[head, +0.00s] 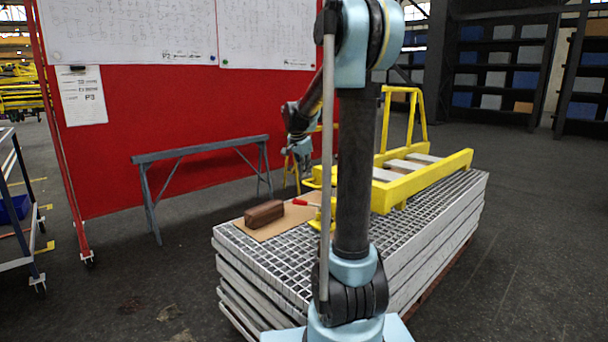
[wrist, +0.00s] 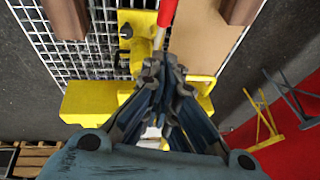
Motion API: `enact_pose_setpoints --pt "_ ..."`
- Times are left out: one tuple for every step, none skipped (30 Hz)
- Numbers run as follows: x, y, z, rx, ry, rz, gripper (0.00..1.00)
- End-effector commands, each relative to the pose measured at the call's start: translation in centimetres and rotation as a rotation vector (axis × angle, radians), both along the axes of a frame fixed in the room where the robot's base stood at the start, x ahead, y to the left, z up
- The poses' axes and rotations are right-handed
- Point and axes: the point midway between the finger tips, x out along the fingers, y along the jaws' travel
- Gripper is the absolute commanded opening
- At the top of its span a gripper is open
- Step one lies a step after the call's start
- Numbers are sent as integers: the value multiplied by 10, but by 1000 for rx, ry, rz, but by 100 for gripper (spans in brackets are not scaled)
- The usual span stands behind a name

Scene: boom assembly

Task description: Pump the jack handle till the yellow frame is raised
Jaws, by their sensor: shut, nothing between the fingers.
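The yellow frame (head: 425,182) lies on a stack of metal gratings, and part of it crosses the wrist view (wrist: 92,100). A red jack handle (head: 304,203) sticks out to the left from the frame's near end. In the wrist view the red handle (wrist: 168,12) is at the top, with a thin rod running toward the yellow jack body (wrist: 138,45). My gripper (wrist: 163,72) is shut and empty, over the jack and just below the handle in the picture. Whether it touches the rod I cannot tell. In the head view my arm partly hides the gripper and jack.
A brown block (head: 264,212) lies on a cardboard sheet (head: 240,231) on the gratings (head: 285,268). A grey-blue trestle (head: 200,150) stands before the red board (head: 150,120). Floor at the right is clear.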

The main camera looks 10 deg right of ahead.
Motion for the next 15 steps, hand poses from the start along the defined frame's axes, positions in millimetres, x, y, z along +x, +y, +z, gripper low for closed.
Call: enact_pose_setpoints --pt "3 -2 -8 0 0 -1 0" --pt "5 -3 -13 0 0 -1 0" --pt "7 -4 -20 0 0 -1 0" --pt "8 -6 -25 0 0 -1 0" --pt "10 -7 -29 0 0 -1 0" --pt "12 -8 -36 0 0 -1 0" --pt "14 -9 -40 0 0 -1 0" --pt "15 -10 -45 1 0 -2 0" --pt "17 -12 -51 1 0 -2 0" --pt "19 -13 -55 1 0 -2 0" --pt "20 -14 -60 1 0 -2 0" --pt "22 -15 -65 0 0 -1 0" --pt "23 -16 -69 0 0 -1 0" --pt "23 -14 -74 0 -1 0 0" --pt "22 -11 -79 0 -1 1 0"
